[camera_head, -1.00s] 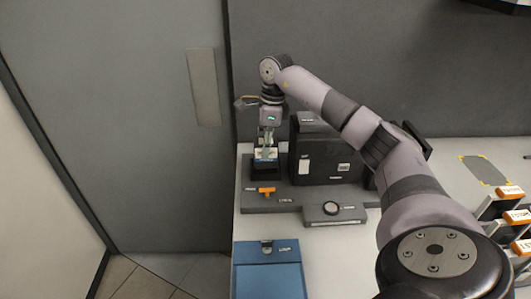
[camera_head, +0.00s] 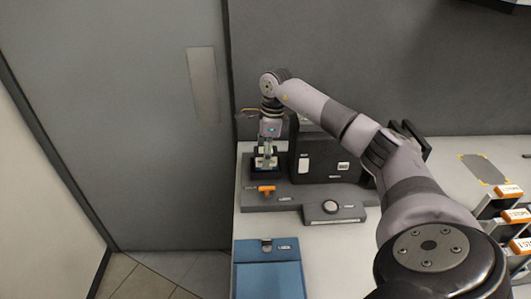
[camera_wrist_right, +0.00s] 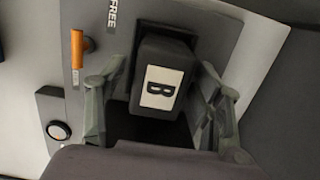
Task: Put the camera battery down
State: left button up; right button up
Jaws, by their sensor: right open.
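My right gripper (camera_head: 266,161) is above this holder at the back left of the table in the head view. Its fingers, also in the right wrist view (camera_wrist_right: 160,92), are open, one on each side of the battery. My left gripper is not in view.
An orange lever (camera_head: 265,189) and a round button (camera_head: 331,207) are in front of the holder. A black box (camera_head: 325,158) stands close to its right. A blue case (camera_head: 268,270) lies at the front left. White table is bare in the middle.

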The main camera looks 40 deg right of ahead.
notch_tip(320, 180, up, 12)
jog(key=s+d+b, duration=0.1)
jog(key=shift+b, duration=0.4)
dwell(0.6)
